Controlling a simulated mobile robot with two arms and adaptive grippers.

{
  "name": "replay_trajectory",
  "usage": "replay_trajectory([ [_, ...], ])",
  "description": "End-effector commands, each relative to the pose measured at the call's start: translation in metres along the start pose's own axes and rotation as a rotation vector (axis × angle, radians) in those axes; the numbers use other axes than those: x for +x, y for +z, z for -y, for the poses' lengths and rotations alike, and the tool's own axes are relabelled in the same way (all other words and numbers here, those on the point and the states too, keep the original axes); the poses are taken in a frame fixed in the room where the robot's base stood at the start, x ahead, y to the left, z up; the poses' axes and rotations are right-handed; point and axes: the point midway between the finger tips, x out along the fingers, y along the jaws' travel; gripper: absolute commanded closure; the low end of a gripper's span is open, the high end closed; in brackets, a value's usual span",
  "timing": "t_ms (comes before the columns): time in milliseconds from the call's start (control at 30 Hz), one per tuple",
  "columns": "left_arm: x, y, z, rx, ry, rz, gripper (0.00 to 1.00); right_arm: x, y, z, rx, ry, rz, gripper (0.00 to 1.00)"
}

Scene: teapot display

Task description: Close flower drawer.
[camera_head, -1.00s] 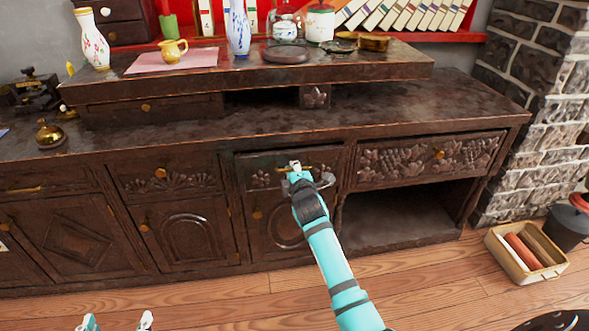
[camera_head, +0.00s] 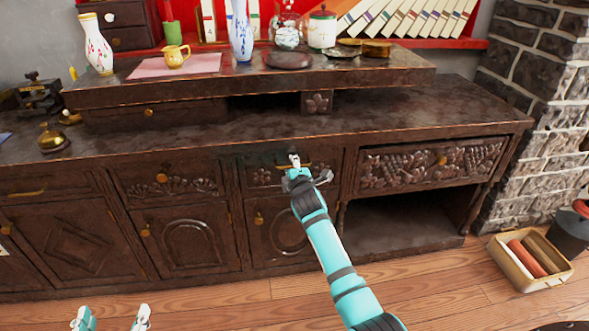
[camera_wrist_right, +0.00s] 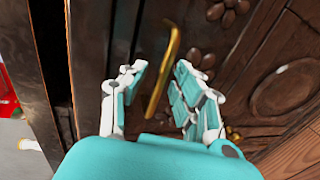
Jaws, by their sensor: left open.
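The flower drawer (camera_head: 262,177) is in the middle of the dark wooden cabinet, with carved flowers and a brass bar handle. Its front looks nearly flush with the cabinet, partly hidden by my right gripper (camera_head: 294,163). In the right wrist view the handle (camera_wrist_right: 165,70) shows between the fingers of the right gripper (camera_wrist_right: 158,85), which are apart; a carved flower (camera_wrist_right: 228,12) is beside it. I cannot tell whether the fingers touch the drawer front. My left gripper (camera_head: 112,316) is open and empty at the bottom left, low in front of the cabinet.
The countertop (camera_head: 400,115) overhangs the drawers. A carved grape drawer (camera_head: 400,168) is to the right, above an open recess (camera_head: 400,222). A vase (camera_head: 240,30) and teapots stand on the raised shelf. A box (camera_head: 530,260) is on the floor at right.

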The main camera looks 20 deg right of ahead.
Motion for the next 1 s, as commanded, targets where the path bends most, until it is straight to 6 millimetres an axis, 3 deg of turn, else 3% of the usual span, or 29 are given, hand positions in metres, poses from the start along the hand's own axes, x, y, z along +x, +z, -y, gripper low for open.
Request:
replay_trajectory([
  [367,0.0,0.0,0.0,0.0,-0.001,0.002,0.25,-0.006,0.0,0.0,-0.001,0.0,0.001,0.68],
  [467,0.0,0.0,0.0,0.0,-0.001,0.002,0.25,-0.019,0.0,0.001,-0.002,0.002,0.0,0.68],
  [800,0.0,0.0,0.0,0.0,-0.001,0.002,0.25,-0.089,0.0,0.001,-0.001,0.0,0.0,0.68],
  [1000,0.0,0.0,0.0,0.0,-0.001,0.002,0.25,-0.114,0.0,0.001,-0.001,0.0,-0.001,0.68],
])
